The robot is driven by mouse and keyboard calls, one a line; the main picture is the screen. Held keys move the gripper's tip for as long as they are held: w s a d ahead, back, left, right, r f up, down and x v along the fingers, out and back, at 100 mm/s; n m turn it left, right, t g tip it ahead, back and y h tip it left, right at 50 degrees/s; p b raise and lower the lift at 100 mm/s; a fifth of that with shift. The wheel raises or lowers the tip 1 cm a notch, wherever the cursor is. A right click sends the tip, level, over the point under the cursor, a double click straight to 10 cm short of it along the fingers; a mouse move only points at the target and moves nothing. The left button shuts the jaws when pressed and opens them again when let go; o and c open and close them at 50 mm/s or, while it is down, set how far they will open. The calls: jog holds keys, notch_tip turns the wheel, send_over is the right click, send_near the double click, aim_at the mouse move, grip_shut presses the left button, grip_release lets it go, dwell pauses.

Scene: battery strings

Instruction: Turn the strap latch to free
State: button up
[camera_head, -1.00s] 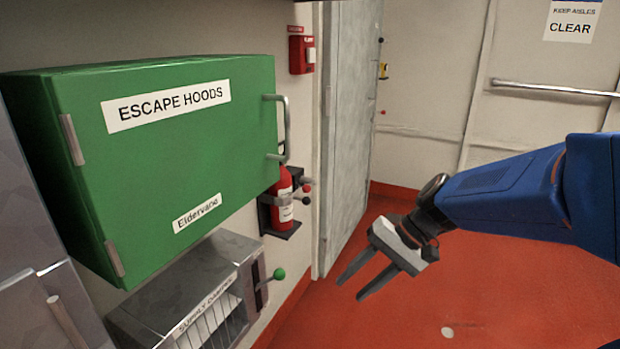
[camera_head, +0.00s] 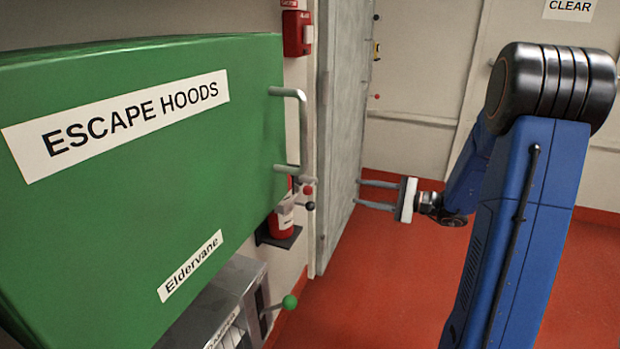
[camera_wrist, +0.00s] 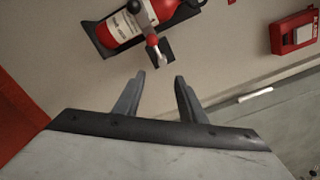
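The red fire extinguisher (camera_head: 282,224) hangs in a dark bracket (camera_head: 278,239) on the wall, partly hidden by the green cabinet. Beside it are a red knob (camera_head: 307,190) and a black knob (camera_head: 311,206); I take these to belong to the strap latch. In the wrist view the extinguisher (camera_wrist: 125,22) lies tilted at the top, with the red knob and a short grey lever (camera_wrist: 160,52) in front. My gripper (camera_head: 359,192) is open and empty, its fingers pointing left toward the extinguisher. In the wrist view the lever is just beyond the fingertips (camera_wrist: 160,75), apart from them.
The green escape hoods cabinet (camera_head: 120,190) with its grey handle (camera_head: 301,130) juts out at left. Below is a grey supply damper box (camera_head: 240,285) with a green knob (camera_head: 289,301). A red alarm box (camera_head: 297,33) and a grey door (camera_head: 345,130) stand behind. The red floor is clear.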

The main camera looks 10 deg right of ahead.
aim_at(317, 182)
jog(key=x, duration=1.1)
jog(key=w+x, duration=0.1)
jog(key=x, duration=0.5)
jog(key=shift+d+r, duration=0.1)
jog(key=shift+d, duration=0.1)
jog(key=shift+c, duration=0.6)
